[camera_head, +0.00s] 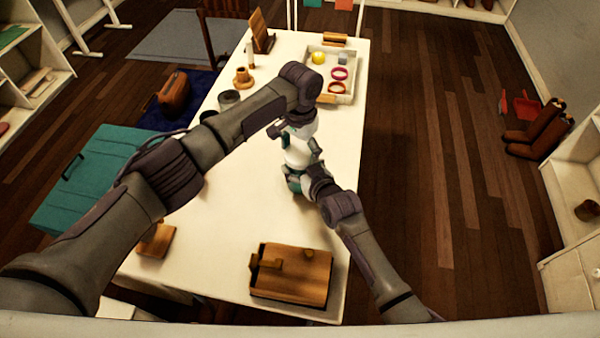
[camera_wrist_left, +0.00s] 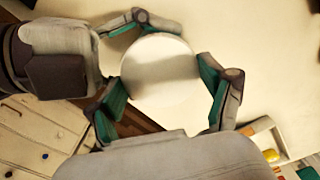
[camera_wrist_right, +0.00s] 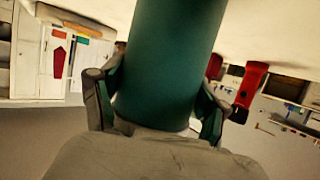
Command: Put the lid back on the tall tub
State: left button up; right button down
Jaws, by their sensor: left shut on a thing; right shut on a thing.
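The tall tub is a dark teal cylinder in the right wrist view (camera_wrist_right: 168,60). My right gripper (camera_head: 296,178) is shut around its side over the middle of the white table. The lid is a round white disc in the left wrist view (camera_wrist_left: 160,70). My left gripper (camera_head: 300,128) is shut on it, above my right gripper. A finger and the body of my right gripper show beside the lid in the left wrist view. My grippers hide most of the tub and lid in the head view. I cannot tell whether the lid touches the tub's rim.
The white table (camera_head: 225,215) has a wooden block piece (camera_head: 291,275) near its front edge. A tray (camera_head: 343,98) with a yellow ball and rings stands at the back. A grey cup (camera_head: 229,98) and wooden items stand at the left edge.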

pick_arm(q)
jog(key=o, duration=1.2)
jog(key=shift+r, duration=2.25)
jog(key=r+n, duration=0.2)
jog(key=shift+d+r+n, duration=0.1)
jog(key=shift+d+n, duration=0.2)
jog(key=shift+n, duration=0.1)
jog(key=shift+a+r+n, duration=0.3)
jog(key=shift+r+n, duration=0.3)
jog(key=shift+n, duration=0.6)
